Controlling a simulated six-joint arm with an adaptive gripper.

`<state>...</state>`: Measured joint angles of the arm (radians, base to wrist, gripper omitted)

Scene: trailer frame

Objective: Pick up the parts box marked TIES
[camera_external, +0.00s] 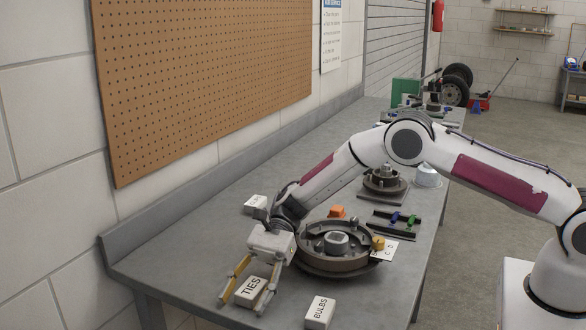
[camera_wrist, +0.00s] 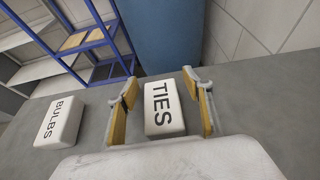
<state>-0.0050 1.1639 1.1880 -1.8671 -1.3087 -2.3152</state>
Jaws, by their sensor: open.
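The white parts box marked TIES (camera_external: 250,290) lies flat near the front left end of the grey workbench. In the wrist view the TIES box (camera_wrist: 163,108) sits between my two yellow-padded fingers, with a gap on each side. My gripper (camera_external: 245,295) is open around the box and tilted down toward it; its fingertips are close to the bench top. I cannot tell whether the fingers touch the bench.
A box marked BULBS (camera_external: 320,311) lies right of the TIES box. A round metal hub (camera_external: 338,240) stands close behind my gripper. Another white box (camera_external: 256,205) lies near the wall. An orange part (camera_external: 337,211) and a tool tray (camera_external: 392,224) lie farther back. The bench's left end is clear.

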